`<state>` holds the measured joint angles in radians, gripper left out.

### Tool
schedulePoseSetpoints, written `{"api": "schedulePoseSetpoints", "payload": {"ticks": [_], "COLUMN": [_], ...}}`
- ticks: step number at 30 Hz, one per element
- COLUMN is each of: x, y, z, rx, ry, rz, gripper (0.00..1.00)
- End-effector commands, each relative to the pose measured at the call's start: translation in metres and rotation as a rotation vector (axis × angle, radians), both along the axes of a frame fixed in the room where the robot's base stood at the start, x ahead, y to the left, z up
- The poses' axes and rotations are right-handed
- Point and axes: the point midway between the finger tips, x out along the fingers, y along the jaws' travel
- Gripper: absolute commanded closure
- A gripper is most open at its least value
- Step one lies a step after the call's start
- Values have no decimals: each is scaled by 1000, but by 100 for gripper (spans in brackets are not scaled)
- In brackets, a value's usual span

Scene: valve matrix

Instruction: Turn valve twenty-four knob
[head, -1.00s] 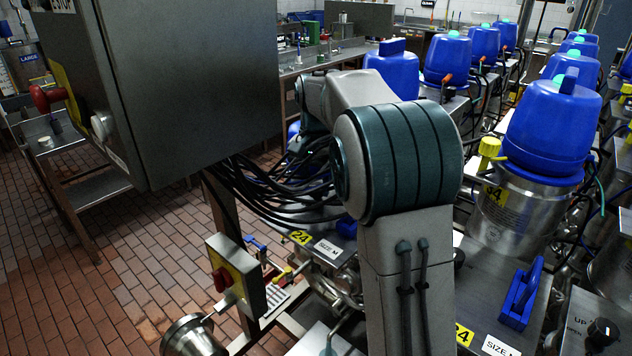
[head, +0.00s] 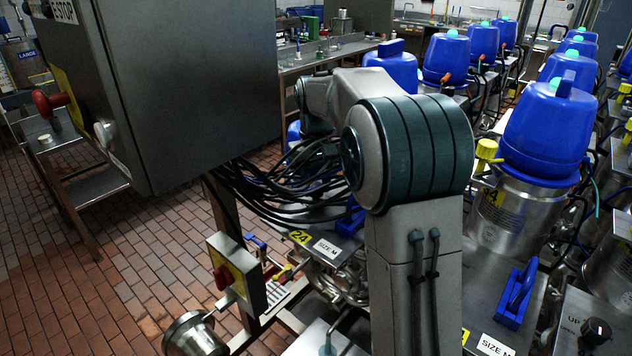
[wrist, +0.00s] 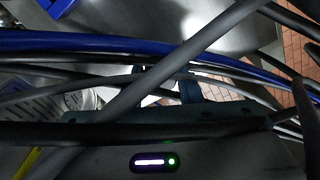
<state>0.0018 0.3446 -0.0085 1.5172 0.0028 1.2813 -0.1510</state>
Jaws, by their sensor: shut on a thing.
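In the head view a yellow "24" tag (head: 300,237) marks a metal valve station beside a "SIZE M" label (head: 331,249). A blue handle (head: 352,214) stands near it, partly behind my arm. I cannot make out the valve twenty-four knob in either view. My arm hides my gripper in the head view. In the wrist view my gripper (wrist: 164,84) shows at the middle, behind crossing cables, with its dark body below. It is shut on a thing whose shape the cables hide.
Grey and black cables (wrist: 180,62) and a blue hose (wrist: 90,42) cross close in front of the wrist camera. A grey cabinet (head: 195,75) stands left, a red-knobbed switch box (head: 237,275) below it. Blue-topped steel tanks (head: 545,130) fill the right. Brick floor (head: 130,250) is open at left.

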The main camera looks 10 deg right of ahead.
Motion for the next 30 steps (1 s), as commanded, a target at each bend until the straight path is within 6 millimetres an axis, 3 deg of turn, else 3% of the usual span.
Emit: {"api": "schedulePoseSetpoints", "payload": {"ticks": [17,18,20,30], "x": [2,2,1,1], "y": [1,1,1,0], "z": [2,2,2,1], "rx": [1,1,1,0], "ry": [-8,-8,-8,-3], "rz": [40,40,39,38], "gripper": [91,65,49,46]}}
